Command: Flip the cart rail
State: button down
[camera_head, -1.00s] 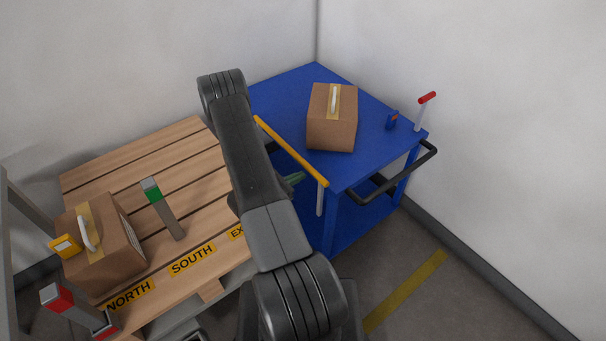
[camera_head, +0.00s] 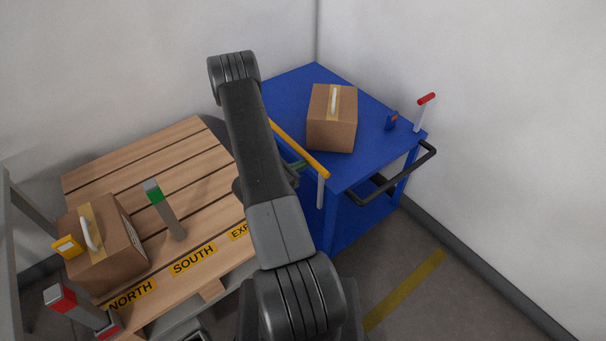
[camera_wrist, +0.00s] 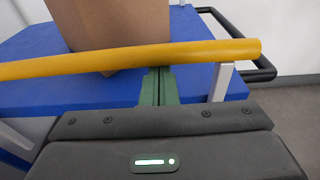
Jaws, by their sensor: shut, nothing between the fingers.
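The cart rail (camera_head: 300,151) is a yellow bar along the left edge of the blue cart (camera_head: 282,92), raised above its top on a grey post. In the wrist view the yellow rail (camera_wrist: 120,60) crosses the picture just beyond my gripper (camera_wrist: 158,86). The green fingers are shut together with nothing between them. They reach up to the rail, and their tips are at or under it; I cannot tell whether they touch. In the head view my arm hides the rail's far end and most of my gripper (camera_head: 297,170).
A cardboard box (camera_head: 332,120) stands on the cart. A red-topped post (camera_head: 426,99), a small blue item (camera_head: 391,121) and a black handle (camera_head: 400,180) are at the cart's right side. A wooden pallet (camera_head: 150,150) at left bears another box (camera_head: 105,250) and a green-topped post (camera_head: 154,192).

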notch_tip(320, 180, up, 8)
jog(key=p, duration=0.1)
jog(key=shift+f, duration=0.2)
jog(key=shift+w+r, duration=0.1)
jog(key=shift+a, duration=0.15)
